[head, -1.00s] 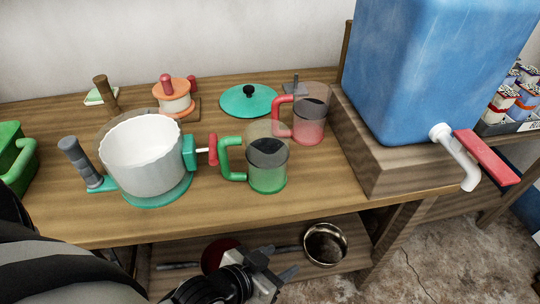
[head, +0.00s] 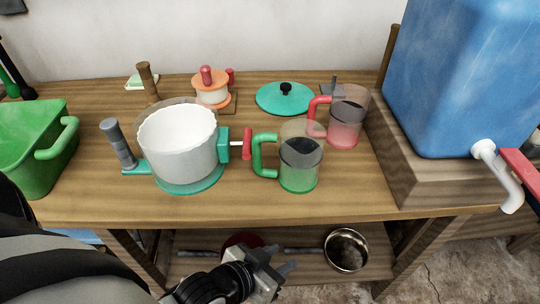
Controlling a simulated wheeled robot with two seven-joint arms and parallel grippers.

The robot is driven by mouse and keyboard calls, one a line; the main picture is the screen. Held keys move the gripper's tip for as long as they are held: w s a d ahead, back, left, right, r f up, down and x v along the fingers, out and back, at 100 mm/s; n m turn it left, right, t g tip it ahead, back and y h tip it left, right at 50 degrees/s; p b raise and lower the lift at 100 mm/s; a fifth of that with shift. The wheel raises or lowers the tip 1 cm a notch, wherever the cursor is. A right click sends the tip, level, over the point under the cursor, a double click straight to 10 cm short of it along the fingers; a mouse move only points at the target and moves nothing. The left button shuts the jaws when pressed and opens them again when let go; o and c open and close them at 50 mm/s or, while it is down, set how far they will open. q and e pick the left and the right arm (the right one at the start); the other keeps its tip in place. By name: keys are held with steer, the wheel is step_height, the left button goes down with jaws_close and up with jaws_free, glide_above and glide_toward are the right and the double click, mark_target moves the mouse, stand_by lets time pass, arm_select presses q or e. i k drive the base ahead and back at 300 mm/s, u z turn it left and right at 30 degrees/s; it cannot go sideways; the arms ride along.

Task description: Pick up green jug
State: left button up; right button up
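The green jug (head: 299,172) stands upright on the wooden table, right of the white pot. It has a clear body with a green tint at the bottom, dark contents and a green handle (head: 258,155) on its left side. My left gripper (head: 286,277) is low at the bottom middle, in front of the table edge and below the tabletop, apart from the jug. Its fingers look spread with nothing between them. My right gripper does not show.
A white pot (head: 178,145) with a grey handle stands left of the jug. A red jug (head: 346,120) stands close behind right, and a teal lid (head: 285,98) behind. A blue water tank (head: 465,75) is at right, a green tub (head: 30,150) at left. A metal pan (head: 346,250) lies on the lower shelf.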

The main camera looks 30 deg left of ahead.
mark_target(303, 141)
steer(key=u, duration=0.4)
steer(key=k, duration=0.65)
steer(key=z, duration=0.75)
steer(key=i, duration=0.5)
steer(key=u, duration=1.3)
steer(key=k, duration=1.25)
steer(key=z, duration=0.7)
steer(key=i, duration=1.4)
steer(key=u, duration=0.4)
